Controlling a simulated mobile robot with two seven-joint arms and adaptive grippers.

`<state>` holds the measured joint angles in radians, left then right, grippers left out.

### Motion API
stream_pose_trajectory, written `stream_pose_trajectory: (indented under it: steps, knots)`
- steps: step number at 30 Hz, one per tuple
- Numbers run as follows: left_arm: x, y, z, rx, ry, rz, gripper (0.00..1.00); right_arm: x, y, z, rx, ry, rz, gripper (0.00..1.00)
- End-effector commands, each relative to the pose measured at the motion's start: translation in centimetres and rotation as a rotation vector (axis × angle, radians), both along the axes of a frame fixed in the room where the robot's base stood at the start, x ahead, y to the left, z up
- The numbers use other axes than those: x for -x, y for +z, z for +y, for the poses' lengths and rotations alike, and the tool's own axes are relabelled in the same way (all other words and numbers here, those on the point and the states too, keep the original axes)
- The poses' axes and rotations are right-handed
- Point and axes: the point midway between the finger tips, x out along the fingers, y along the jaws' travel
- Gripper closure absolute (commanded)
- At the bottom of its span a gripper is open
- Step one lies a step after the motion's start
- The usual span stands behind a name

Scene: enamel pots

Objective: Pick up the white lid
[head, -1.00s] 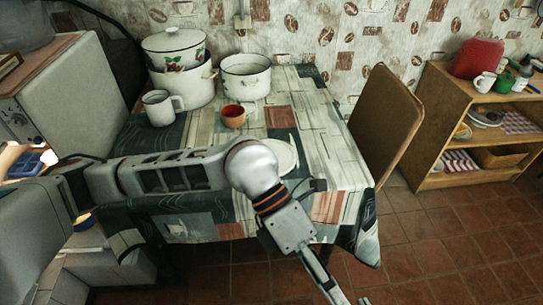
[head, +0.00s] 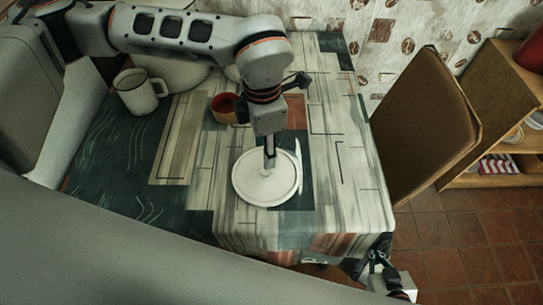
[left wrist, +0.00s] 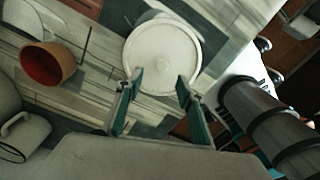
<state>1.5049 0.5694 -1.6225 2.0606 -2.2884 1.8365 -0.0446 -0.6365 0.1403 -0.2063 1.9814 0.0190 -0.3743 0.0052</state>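The white lid (head: 250,190) lies on the table, on the patterned cloth, near the front; it is round and pale with a thin rim. It also shows in the left wrist view (left wrist: 162,55), ahead of the fingers. My left gripper (head: 268,167) points down over the lid's middle in the head view. In the left wrist view its two fingers (left wrist: 158,88) are spread apart with nothing between them. Whether the fingertips touch the lid is unclear. At the head view's lower right, what seems to be my right gripper (head: 376,264) is partly visible beside the table's front corner; its fingers are unclear.
A red-orange cup (head: 223,108) stands behind the lid, left of my arm. A white mug (head: 136,92) is farther left, and pots behind are mostly hidden by my arm. A slim white object (head: 299,165) lies at the lid's right. A brown chair (head: 425,125) stands right of the table.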

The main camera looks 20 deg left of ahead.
Motion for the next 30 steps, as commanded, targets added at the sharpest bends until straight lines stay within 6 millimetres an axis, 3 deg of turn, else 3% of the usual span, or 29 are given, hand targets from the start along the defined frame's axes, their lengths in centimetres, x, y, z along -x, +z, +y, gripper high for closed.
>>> stream_pose_trajectory:
  steps: [7,18,28,30]
  knots:
    - [0.1,-2.4,0.0,0.000,0.000,0.004,0.62,1.0,-0.8,0.2,0.000,0.004,0.021,1.00]
    - [0.4,-7.1,0.0,0.001,0.001,0.004,0.62,0.6,-0.6,0.2,0.001,0.003,0.013,1.00]
    - [0.3,-7.7,-0.1,0.001,-0.001,0.002,0.62,0.4,-0.5,0.0,0.002,0.002,0.009,1.00]
    - [0.3,-7.7,-0.1,0.001,-0.001,0.002,0.78,0.4,-0.4,0.0,0.002,0.002,0.008,1.00]
